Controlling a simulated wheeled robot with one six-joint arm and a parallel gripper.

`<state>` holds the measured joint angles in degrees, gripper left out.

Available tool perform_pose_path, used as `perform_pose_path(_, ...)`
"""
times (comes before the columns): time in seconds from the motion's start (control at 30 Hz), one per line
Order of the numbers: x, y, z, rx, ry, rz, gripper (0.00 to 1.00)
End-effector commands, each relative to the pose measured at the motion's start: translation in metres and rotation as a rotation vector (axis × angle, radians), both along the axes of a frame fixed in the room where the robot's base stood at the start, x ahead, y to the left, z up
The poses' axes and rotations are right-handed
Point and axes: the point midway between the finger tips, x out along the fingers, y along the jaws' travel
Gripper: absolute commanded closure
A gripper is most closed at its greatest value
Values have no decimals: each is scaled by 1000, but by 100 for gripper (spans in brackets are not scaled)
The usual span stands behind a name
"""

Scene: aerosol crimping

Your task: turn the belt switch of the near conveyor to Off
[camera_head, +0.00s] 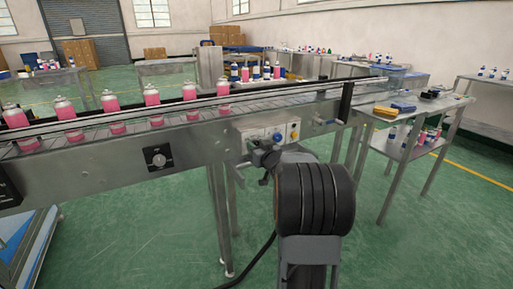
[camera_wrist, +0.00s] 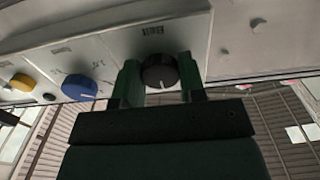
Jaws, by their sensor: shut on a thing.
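The belt switch is a round black knob (camera_wrist: 159,72) with a short white pointer line, on the pale control panel (camera_wrist: 105,60) in the wrist view. The pointer is toward the picture's bottom. My gripper (camera_wrist: 159,78) has its two green fingers on either side of the knob, shut on it. In the head view my gripper (camera_head: 262,154) is at the control panel (camera_head: 265,133) on the near conveyor (camera_head: 100,165); my arm and gripper hide the knob there. The label above the knob is too small to read surely.
A blue knob (camera_wrist: 79,87) and a yellow knob (camera_wrist: 22,82) sit left of the switch in the wrist view. Pink bottles (camera_head: 110,101) stand in a row on the belt. A side table (camera_head: 400,150) stands at right.

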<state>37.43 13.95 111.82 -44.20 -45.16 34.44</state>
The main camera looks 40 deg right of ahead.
Motion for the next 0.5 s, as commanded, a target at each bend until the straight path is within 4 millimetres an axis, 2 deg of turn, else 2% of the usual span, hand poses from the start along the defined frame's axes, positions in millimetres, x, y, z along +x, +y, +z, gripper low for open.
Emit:
perform_pose_path(0.27,0,0,-1,-30,4,0,86)
perform_pose_path(0.5,0,0,-3,-168,23,0,86)
